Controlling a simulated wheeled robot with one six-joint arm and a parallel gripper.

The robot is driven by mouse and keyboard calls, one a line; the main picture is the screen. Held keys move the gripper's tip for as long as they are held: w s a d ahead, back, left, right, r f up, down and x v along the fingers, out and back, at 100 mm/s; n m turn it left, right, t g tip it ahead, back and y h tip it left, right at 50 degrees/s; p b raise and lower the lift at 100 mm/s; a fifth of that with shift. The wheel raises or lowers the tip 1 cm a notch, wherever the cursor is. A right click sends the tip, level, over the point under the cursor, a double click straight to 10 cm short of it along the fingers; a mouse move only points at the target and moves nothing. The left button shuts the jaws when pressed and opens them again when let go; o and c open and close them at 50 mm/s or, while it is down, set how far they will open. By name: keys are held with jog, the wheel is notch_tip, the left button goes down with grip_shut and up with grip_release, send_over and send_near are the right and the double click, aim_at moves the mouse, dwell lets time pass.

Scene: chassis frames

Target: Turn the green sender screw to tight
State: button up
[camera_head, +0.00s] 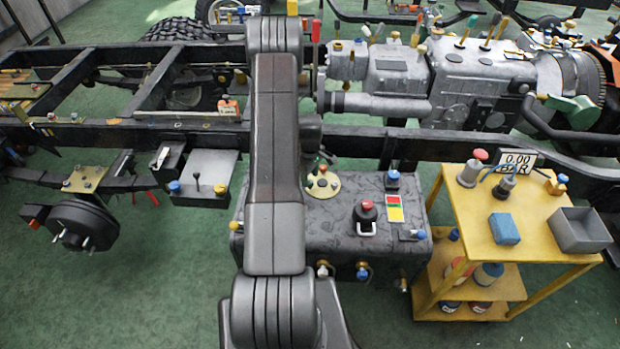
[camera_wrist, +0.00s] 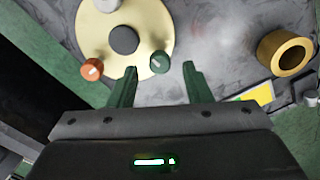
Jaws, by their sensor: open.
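The green sender screw (camera_wrist: 160,62) is a round green head with a small white mark, at the lower right edge of the cream sender plate (camera_wrist: 150,25) in the wrist view. My gripper (camera_wrist: 160,67) is open, with one green finger on each side of the screw and a visible gap to both. An orange screw (camera_wrist: 92,69) sits on the plate to the left, and a dark round hub (camera_wrist: 124,40) is at its middle. In the head view the plate (camera_head: 328,188) shows on the dark tank (camera_head: 320,233); my arm hides most of my gripper.
A brass ring (camera_wrist: 285,53) stands right of my gripper in the wrist view. In the head view a red-topped cap (camera_head: 366,212) and a colored label (camera_head: 395,208) are on the tank. A yellow cart (camera_head: 470,220) stands to the right, and a frame rail (camera_head: 420,145) runs behind.

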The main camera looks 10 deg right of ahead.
aim_at(310, 185)
jog(key=shift+f, duration=1.2)
grip_shut()
